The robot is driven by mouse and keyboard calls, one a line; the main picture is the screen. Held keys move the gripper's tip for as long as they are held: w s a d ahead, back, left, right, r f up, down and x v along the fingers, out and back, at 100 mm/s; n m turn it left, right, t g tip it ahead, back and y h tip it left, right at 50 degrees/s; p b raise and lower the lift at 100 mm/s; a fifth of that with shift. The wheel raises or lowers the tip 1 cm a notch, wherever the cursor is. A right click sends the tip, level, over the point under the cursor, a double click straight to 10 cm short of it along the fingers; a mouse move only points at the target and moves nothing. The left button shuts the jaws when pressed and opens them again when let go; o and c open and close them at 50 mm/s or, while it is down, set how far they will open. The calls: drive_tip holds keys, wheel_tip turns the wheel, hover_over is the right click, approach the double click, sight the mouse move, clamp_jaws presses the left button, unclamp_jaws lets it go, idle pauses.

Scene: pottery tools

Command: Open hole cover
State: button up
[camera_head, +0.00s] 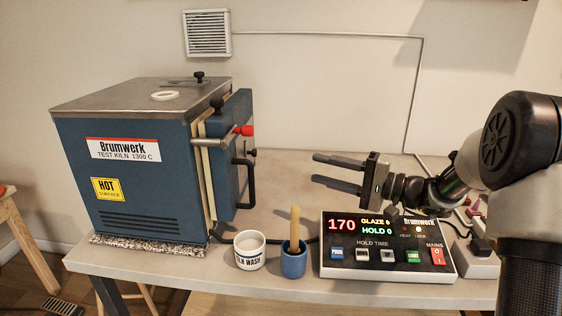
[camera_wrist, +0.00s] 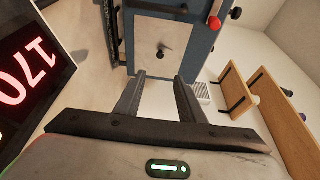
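The blue test kiln (camera_head: 140,175) stands at the left of the table. Its grey metal top (camera_head: 125,97) carries a flat strip with a black knob (camera_head: 198,77) and a pale ring (camera_head: 165,96). I cannot tell whether the strip is the hole cover. The kiln's door (camera_head: 235,165) bears a red-tipped handle (camera_head: 245,130). The wrist view shows a pale panel in a blue frame (camera_wrist: 160,40) with a small dark knob (camera_wrist: 162,52). My gripper (camera_head: 316,171) is open and empty, right of the kiln and apart from it; its fingers also show in the wrist view (camera_wrist: 162,82).
A controller box (camera_head: 385,245) reading 170 lies below my gripper. A white labelled cup (camera_head: 250,252) and a blue cup (camera_head: 293,262) with a wooden-handled tool stand at the table's front edge. Bare tabletop (camera_head: 285,175) lies between door and gripper. A vent is on the wall.

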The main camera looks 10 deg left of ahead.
sight(256, 153)
drive_tip(key=b+x, duration=0.1)
drive_tip(key=x, duration=1.6)
drive_tip(key=shift+a+r, duration=0.1)
drive_tip(key=shift+a, duration=0.1)
drive_tip(key=shift+c, duration=0.2)
clamp_jaws()
